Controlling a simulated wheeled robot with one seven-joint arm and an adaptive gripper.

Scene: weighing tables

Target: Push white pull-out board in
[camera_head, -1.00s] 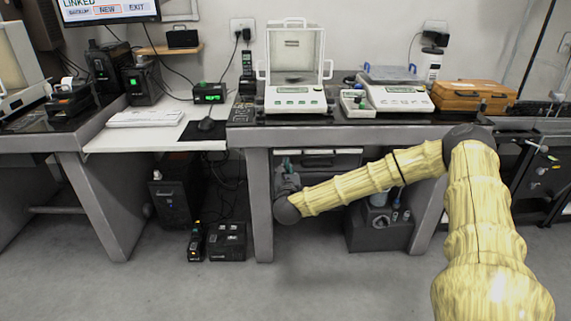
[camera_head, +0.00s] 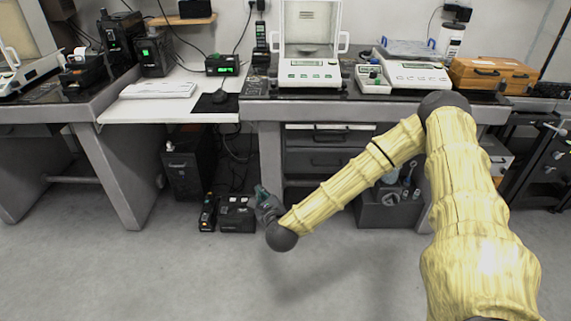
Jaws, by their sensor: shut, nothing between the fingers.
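My gripper (camera_head: 263,193) is shut and empty, low in front of the right table's left leg. It is below and to the right of the board, apart from it, and points up and left. My wrist partly hides the fingers.
A drawer cabinet (camera_head: 325,160) stands under the right table (camera_head: 390,108). A grey crate (camera_head: 388,212) with bottles stands right of it. A black computer case (camera_head: 188,165) and small black devices (camera_head: 237,217) are on the floor below the board. The floor in front is clear.

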